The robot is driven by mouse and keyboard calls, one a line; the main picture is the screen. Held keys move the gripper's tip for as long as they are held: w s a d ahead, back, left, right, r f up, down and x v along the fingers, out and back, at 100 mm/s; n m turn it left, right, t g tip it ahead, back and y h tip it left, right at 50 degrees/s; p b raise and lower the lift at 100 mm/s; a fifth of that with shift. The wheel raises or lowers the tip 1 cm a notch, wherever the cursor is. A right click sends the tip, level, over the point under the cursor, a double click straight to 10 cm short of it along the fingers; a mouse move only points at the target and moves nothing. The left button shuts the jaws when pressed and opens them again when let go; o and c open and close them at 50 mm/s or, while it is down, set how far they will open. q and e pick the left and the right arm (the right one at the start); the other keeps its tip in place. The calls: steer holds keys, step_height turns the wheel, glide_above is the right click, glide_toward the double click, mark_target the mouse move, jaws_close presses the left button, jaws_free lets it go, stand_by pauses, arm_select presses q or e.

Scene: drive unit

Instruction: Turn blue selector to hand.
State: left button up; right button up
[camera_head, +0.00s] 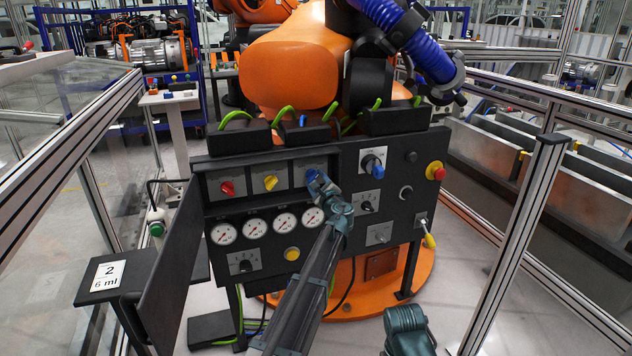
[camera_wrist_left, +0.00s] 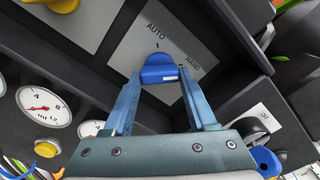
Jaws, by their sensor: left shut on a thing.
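The blue selector (camera_wrist_left: 158,70) is a blue knob on a light grey plate (camera_wrist_left: 184,38) marked AUTO and HAND, in the upper row of the dark control panel (camera_head: 335,230). In the left wrist view, AUTO is up and left of the knob and HAND is to its right. My left gripper (camera_wrist_left: 159,82) is shut on the knob, one finger on each side. In the head view, my left gripper (camera_head: 320,185) reaches the panel and partly covers the knob. Part of my right arm shows at the bottom; no right fingers can be made out.
A red selector (camera_head: 227,188) and a yellow selector (camera_head: 271,183) sit left of it, above several gauges (camera_head: 254,229). Another blue knob (camera_head: 373,166) is to the right, with a red emergency button (camera_head: 436,171) beyond. An open panel door (camera_head: 168,270) stands at left.

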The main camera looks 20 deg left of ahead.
stand_by(0.5)
arm_select(q)
steer(key=o, duration=1.4)
steer(key=shift+c, duration=0.2)
steer(key=v, duration=1.4)
steer(key=x, duration=1.4)
steer(key=shift+s, duration=0.1)
